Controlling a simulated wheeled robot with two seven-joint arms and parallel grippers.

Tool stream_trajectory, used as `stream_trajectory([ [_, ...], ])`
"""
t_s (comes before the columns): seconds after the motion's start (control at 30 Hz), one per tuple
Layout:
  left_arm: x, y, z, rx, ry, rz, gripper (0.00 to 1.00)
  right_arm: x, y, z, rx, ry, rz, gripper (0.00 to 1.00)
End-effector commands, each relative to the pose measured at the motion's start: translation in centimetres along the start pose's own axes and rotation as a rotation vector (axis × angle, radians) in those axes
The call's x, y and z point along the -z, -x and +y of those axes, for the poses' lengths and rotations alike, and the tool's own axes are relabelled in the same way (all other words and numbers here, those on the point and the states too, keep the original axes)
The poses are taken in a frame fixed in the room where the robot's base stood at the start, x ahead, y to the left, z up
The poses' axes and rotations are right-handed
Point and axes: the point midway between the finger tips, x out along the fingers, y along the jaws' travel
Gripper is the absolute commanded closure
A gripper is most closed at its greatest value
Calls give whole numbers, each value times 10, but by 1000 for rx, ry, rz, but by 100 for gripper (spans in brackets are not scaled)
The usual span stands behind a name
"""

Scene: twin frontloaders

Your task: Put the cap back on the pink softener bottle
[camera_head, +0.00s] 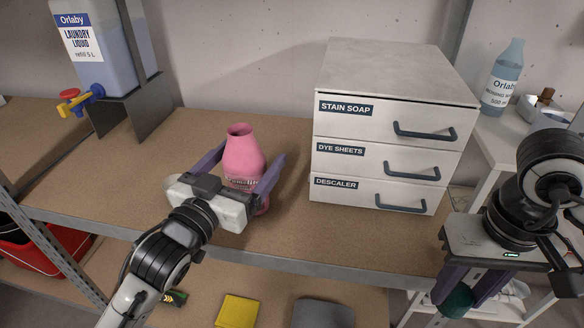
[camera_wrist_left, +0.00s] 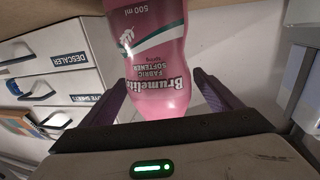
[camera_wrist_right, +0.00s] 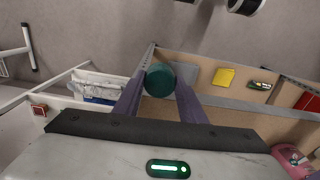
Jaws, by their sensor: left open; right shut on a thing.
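The pink softener bottle (camera_head: 244,155) stands upright on the shelf with its neck uncovered at the top. It also shows in the left wrist view (camera_wrist_left: 150,60), labelled Brumelite fabric softener. My left gripper (camera_head: 232,165) is open, with one finger on each side of the bottle. I cannot tell whether the fingers touch it. My right gripper (camera_head: 466,290) is shut on a dark green cap (camera_wrist_right: 159,79). It holds the cap in front of the shelf at the right, away from the bottle. In the head view the cap (camera_head: 457,300) is partly hidden by the fingers.
A drawer unit (camera_head: 390,75) stands to the right of the bottle. A laundry liquid tank (camera_head: 97,45) with a tap is at the back left. A yellow item (camera_head: 237,311) lies on the lower shelf. A side table (camera_head: 500,145) holds a blue bottle (camera_head: 502,78).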

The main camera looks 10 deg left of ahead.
Motion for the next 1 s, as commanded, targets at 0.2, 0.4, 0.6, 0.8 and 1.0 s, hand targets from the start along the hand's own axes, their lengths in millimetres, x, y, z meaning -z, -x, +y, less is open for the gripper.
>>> stream_trajectory([
  [0.2, 0, -24, 0, -1, -1, 0, 16, 0, -1, 0, 0, 0, 0, 83],
  [0.4, 0, -24, 0, 0, 0, -1, 16, 0, -1, 0, 0, 0, 0, 83],
  [0.6, 0, -24, 0, 0, 0, -1, 24, 0, -1, 0, 0, 0, 0, 83],
  [0.8, 0, -24, 0, 0, 0, -1, 58, 0, -1, 0, 0, 0, 0, 83],
  [1.0, 2, -24, 0, -1, -1, 3, 76, 0, -1, 0, 0, 0, 0, 83],
])
